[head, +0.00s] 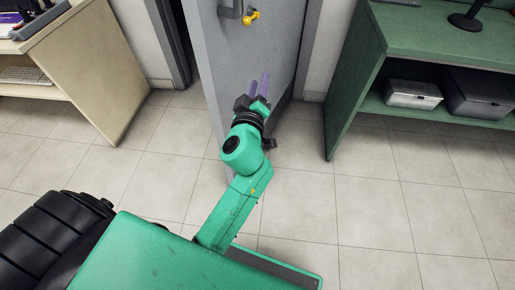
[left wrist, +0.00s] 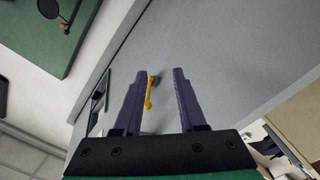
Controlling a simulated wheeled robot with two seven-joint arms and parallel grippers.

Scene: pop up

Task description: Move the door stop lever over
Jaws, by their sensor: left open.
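The door stop lever (head: 250,17) is a small yellow piece on the grey door (head: 235,65), beside the door handle (head: 231,8) near the top of the head view. In the left wrist view the yellow lever (left wrist: 149,93) shows between my fingers in the picture, nearer the left finger, and beyond them. My left gripper (head: 259,83) is open and empty in front of the door, below the lever in the head view. The left gripper's two purple fingers (left wrist: 155,98) point at the door face. My right gripper is in neither view.
A green shelf unit (head: 345,75) with grey boxes (head: 413,93) stands right of the door. A beige desk (head: 100,75) stands left of it. The tiled floor (head: 300,205) between them is clear.

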